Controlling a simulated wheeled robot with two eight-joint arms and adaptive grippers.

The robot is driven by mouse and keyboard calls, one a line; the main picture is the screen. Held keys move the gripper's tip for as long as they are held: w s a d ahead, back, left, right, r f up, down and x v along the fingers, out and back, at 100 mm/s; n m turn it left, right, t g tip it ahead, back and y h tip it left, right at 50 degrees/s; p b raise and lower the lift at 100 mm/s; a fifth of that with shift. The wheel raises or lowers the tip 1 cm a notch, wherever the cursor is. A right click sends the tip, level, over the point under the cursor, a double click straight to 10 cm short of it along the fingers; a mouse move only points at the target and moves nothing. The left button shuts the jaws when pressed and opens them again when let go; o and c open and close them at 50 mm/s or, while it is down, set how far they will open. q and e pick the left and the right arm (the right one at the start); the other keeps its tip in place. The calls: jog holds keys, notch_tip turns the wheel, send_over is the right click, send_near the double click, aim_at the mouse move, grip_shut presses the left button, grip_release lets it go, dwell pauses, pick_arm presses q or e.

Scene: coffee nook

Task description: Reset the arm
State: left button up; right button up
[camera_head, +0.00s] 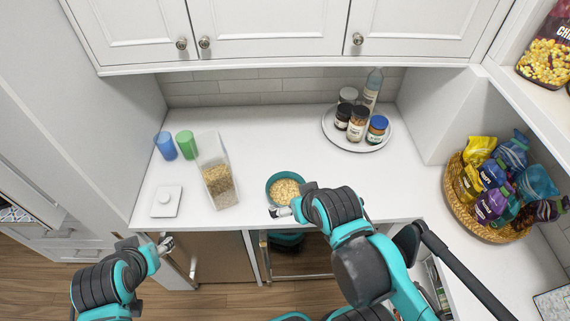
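My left arm comes in from the lower left, and its gripper (165,244) is just in front of the counter's front edge, below the white lidded box. It appears to hold nothing, but its fingers are too small to read. My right arm reaches in from the lower right over the counter edge. Its gripper (279,211) is just in front of a teal bowl (270,193) filled with cereal. The bowl stands upright on the counter, and I cannot tell whether the gripper touches it. The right fingers are partly hidden by the wrist.
On the white counter (240,119) stand a blue cup (165,146), a green cup (187,144), a clear cereal container (214,170) and a white box (166,201). A round tray (332,128) holds jars and a bottle. A wicker basket (456,203) holds snack bags. The counter's middle is clear.

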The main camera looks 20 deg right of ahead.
notch_tip(320, 180, down, 17)
jog(key=b, duration=1.6)
jog(key=shift+r, duration=0.1)
